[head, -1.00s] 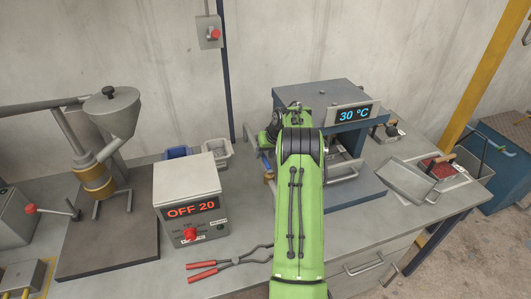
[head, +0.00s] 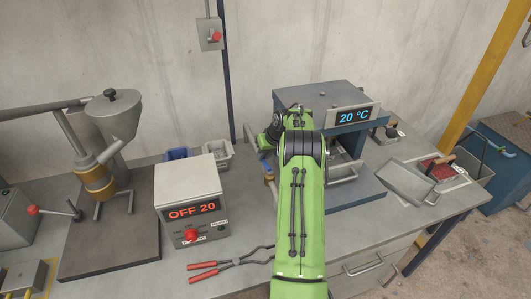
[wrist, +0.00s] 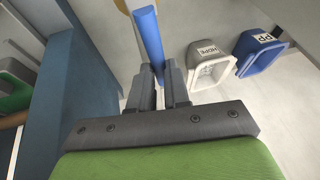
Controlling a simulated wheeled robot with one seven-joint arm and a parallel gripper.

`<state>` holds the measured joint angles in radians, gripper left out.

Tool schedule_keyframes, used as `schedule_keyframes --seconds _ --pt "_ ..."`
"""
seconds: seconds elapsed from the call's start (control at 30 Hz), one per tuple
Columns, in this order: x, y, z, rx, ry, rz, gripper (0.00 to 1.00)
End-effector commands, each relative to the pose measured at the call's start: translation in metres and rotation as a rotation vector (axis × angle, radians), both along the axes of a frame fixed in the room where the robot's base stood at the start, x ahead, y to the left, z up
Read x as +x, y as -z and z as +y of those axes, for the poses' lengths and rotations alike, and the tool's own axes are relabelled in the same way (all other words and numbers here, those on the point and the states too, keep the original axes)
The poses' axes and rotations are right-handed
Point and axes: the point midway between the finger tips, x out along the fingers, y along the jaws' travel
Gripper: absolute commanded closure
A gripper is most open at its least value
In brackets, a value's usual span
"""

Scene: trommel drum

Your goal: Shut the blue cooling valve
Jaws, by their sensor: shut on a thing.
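The blue valve handle (wrist: 148,38) is a straight blue bar in the wrist view. My gripper (wrist: 159,75) is shut on its near end. Part of the brass pipe (wrist: 122,5) shows at the top edge of the wrist view, beside the handle. In the head view a brass fitting (head: 268,178) shows just left of my green arm. My arm hides my gripper and most of the valve there. The blue press (head: 318,95) behind my arm has a display (head: 354,116) reading 20 °C.
A grey HDPE bin (wrist: 208,68) and a blue PP bin (wrist: 262,50) stand right of the handle in the wrist view. In the head view, a control box (head: 190,205) reads OFF 20. Red-handled tongs (head: 230,263) lie in front. A metal tray (head: 408,180) lies right.

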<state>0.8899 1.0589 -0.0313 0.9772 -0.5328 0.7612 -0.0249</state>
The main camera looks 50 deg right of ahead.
Motion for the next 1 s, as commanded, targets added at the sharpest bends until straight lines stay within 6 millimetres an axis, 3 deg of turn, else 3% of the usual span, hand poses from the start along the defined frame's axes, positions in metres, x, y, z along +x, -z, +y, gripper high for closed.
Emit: schedule_keyframes --seconds 0.5,1.0 --pt "0.007 -0.003 0.026 0.003 -0.453 0.000 1.00" --pt "0.002 0.000 0.054 0.002 -0.927 0.000 1.00"
